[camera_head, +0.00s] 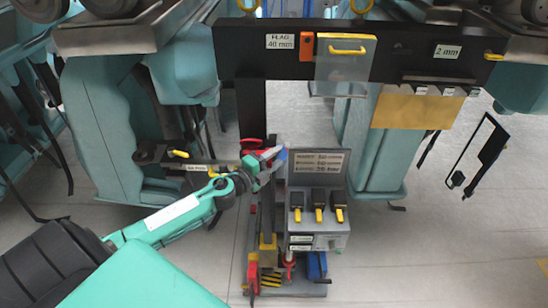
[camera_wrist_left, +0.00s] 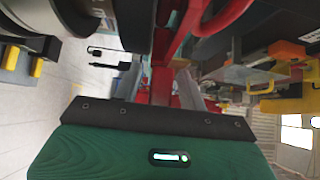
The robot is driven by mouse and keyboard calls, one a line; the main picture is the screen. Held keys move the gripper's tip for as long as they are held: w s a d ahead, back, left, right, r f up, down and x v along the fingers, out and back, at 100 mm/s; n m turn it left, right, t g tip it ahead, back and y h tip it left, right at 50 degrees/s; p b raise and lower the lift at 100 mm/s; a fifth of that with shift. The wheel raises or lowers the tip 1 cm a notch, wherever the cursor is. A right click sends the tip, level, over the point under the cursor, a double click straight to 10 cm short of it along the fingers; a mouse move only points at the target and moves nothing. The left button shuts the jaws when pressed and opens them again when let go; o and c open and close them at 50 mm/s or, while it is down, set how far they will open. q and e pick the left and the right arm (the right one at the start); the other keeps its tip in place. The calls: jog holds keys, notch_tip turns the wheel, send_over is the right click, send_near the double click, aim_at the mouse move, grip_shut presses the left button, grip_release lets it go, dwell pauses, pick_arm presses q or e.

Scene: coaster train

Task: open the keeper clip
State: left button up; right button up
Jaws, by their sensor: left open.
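My left gripper (camera_head: 272,160) reaches in from the left, beside the top left corner of a grey control box (camera_head: 318,228). Its jaws are open, with a red part and a blue part close by the tips. The left wrist view shows red and grey uprights just ahead of the gripper's dark edge. A red curved handle (camera_wrist_left: 224,16) shows at the top of that view; it also shows in the head view (camera_head: 252,142), just behind the gripper. I cannot tell which part is the keeper clip; the gripper may hide it. My right gripper is out of view.
A dark beam (camera_head: 400,58) crosses above, with a clear panel (camera_head: 345,58) and an orange tab (camera_head: 307,46). Three black and yellow switches (camera_head: 318,207) sit on the box. Teal seats (camera_head: 112,130) stand to the left.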

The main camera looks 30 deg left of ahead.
pick_arm(q)
grip_shut()
